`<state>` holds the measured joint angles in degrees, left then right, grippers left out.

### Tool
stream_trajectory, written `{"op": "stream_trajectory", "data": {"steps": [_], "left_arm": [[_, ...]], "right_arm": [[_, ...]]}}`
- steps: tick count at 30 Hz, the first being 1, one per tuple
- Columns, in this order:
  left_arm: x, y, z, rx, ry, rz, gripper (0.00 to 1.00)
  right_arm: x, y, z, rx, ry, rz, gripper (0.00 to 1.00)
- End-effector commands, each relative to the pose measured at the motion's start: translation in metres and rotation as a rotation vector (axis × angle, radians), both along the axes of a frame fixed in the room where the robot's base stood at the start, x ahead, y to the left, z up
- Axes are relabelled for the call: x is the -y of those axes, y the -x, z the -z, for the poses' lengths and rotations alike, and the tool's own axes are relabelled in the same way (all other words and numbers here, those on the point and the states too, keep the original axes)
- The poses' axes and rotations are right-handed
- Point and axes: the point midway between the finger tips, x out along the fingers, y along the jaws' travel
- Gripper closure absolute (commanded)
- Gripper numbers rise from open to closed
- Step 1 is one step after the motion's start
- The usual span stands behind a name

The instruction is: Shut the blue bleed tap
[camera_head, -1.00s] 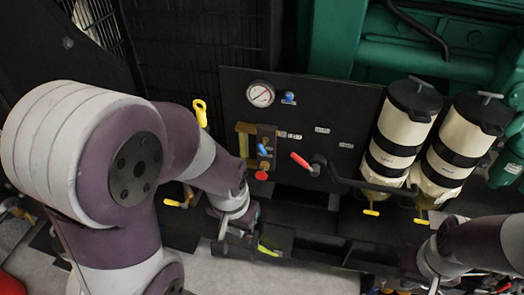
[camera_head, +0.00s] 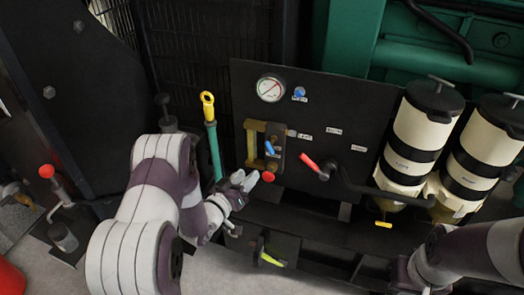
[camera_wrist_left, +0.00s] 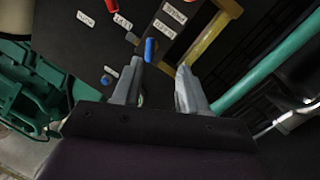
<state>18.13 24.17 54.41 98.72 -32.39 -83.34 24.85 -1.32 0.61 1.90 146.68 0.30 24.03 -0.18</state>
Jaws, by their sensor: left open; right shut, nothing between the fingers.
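A small blue lever (camera_head: 269,148) sits on the black panel beside a brass-framed gauge, tilted in the head view. My left gripper (camera_head: 246,180) is open and empty, just below and left of the lever. In the left wrist view the lever (camera_wrist_left: 149,50) shows just beyond the left fingertip, apparently not between the fingers (camera_wrist_left: 160,72). My right arm enters at the lower right; its fingers are outside the picture.
A red knob (camera_head: 268,176) is close to my left fingertips. A red-handled lever (camera_head: 309,162) is to the right. A yellow-topped green rod (camera_head: 213,140) stands left of the gripper. White filter canisters (camera_head: 413,142) fill the right side. A yellow lever (camera_head: 270,259) is below.

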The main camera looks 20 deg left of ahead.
Motion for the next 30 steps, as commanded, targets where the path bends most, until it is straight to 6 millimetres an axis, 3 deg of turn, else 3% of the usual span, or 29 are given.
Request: {"op": "stream_trajectory", "data": {"steps": [2, 5, 18, 23, 30], "left_arm": [[0.003, -0.001, -0.013, 0.055, 0.04, 0.008, 0.57], [0.005, -0.01, -0.017, 0.068, 0.06, 0.009, 0.57], [0.03, -0.108, -0.017, 0.065, 0.056, 0.006, 0.57], [0.033, -0.121, -0.016, 0.065, 0.057, 0.005, 0.57], [0.034, -0.123, -0.016, 0.064, 0.056, 0.005, 0.57]], "right_arm": [[0.0, 0.0, 0.0, 0.0, 0.0, 0.0, 1.0], [0.0, 0.0, -0.001, 0.0, 0.0, 0.0, 1.0], [0.0, 0.0, -0.005, 0.0, 0.0, 0.0, 1.0], [0.0, 0.0, -0.005, 0.0, 0.0, 0.0, 1.0], [0.0, 0.0, -0.005, 0.0, 0.0, 0.0, 1.0]]}}
